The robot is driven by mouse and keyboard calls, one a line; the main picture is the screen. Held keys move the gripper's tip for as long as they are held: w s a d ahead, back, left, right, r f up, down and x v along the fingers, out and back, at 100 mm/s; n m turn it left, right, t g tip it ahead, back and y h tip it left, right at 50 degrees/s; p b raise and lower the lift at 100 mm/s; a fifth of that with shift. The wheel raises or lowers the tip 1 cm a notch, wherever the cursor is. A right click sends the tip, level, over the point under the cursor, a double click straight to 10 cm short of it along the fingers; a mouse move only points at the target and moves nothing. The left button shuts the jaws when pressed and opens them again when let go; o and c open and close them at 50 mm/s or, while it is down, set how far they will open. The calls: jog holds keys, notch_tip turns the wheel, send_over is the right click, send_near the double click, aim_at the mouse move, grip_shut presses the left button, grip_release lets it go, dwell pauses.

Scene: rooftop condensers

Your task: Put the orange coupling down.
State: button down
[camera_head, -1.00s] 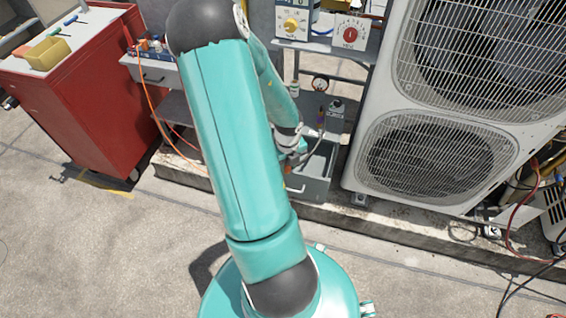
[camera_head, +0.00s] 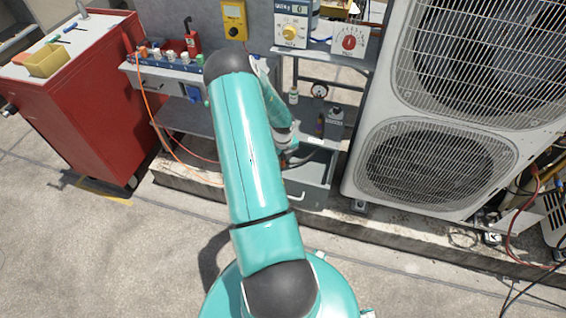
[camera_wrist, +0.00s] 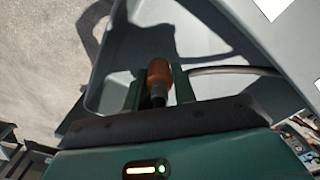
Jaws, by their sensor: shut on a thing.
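The orange coupling (camera_wrist: 159,72) shows in the wrist view between the two dark green fingers of my gripper (camera_wrist: 159,86), which is shut on it. Its orange end points away from the palm, and a dark part shows nearer the palm. Behind it lies the inside of a grey open drawer (camera_wrist: 205,35); I cannot tell whether the coupling touches the drawer. In the head view the drawer (camera_head: 318,192) stands pulled out below the bench, right of my arm. The coupling is not clearly visible there, and my arm hides much of that area.
A large white condenser (camera_head: 362,185) stands close right of the drawer. A red tool cart (camera_head: 85,120) is at left. An orange cable (camera_head: 152,112) hangs from the bench. A dark bottle (camera_head: 335,122) and a gauge (camera_head: 319,90) stand on the shelf behind. The foreground floor is clear.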

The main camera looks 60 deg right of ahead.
jog(key=shift+f, duration=0.7)
jog(key=shift+f, duration=0.15)
jog(key=shift+f, duration=0.35)
jog(key=shift+f, duration=0.1)
jog(key=c, duration=1.1)
grip_release()
jog(key=shift+c, duration=0.2)
notch_tip(320, 180, up, 13)
jog(key=shift+s+r, duration=0.1)
